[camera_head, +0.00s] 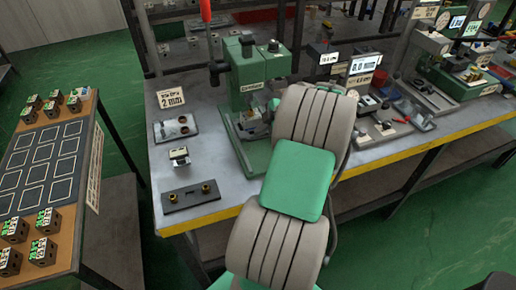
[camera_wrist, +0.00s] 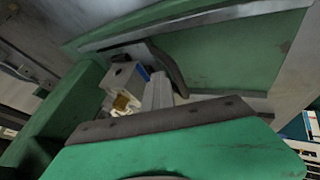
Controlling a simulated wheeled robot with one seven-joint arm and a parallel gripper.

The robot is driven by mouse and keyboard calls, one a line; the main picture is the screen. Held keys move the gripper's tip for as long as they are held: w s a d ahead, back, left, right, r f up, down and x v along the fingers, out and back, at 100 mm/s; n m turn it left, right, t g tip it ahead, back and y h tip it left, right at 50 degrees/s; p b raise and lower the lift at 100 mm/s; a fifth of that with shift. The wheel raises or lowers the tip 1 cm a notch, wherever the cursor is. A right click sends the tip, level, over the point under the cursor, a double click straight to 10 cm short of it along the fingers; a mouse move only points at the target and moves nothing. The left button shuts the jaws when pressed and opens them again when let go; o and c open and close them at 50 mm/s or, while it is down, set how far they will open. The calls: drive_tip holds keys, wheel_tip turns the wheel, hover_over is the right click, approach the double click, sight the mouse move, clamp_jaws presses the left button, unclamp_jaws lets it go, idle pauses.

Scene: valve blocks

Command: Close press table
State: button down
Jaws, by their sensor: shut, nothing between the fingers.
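The green press (camera_head: 262,68) stands on the workbench, with its green base (camera_head: 248,150) reaching toward the front edge. A silvery block with a brass part sits low in the press; it shows in the wrist view (camera_wrist: 122,88). I cannot clearly make out the press table or how far it stands out. My gripper (camera_wrist: 165,80) is shut and empty, low beside the press and close to the block. I cannot tell whether it touches anything. In the head view my arm hides the gripper and the right side of the press base.
On the workbench (camera_head: 225,190), left of the press, are a 2 mm sign (camera_head: 172,98), a plate with rings (camera_head: 176,128), a small block (camera_head: 180,157) and a dark plate (camera_head: 190,195). Other stations stand right. A side table (camera_head: 75,190) with several blocks is at left.

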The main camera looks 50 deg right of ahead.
drive_tip(key=shift+w+d+b, duration=0.15)
drive_tip(key=shift+w+d, duration=0.1)
drive_tip(key=shift+w, duration=0.3)
drive_tip(key=shift+w+d+b, duration=0.15)
drive_tip(key=shift+w+d, duration=0.05)
drive_tip(key=shift+w, duration=0.35)
drive_tip(key=shift+w+r, duration=0.1)
drive_tip(key=shift+r, duration=0.1)
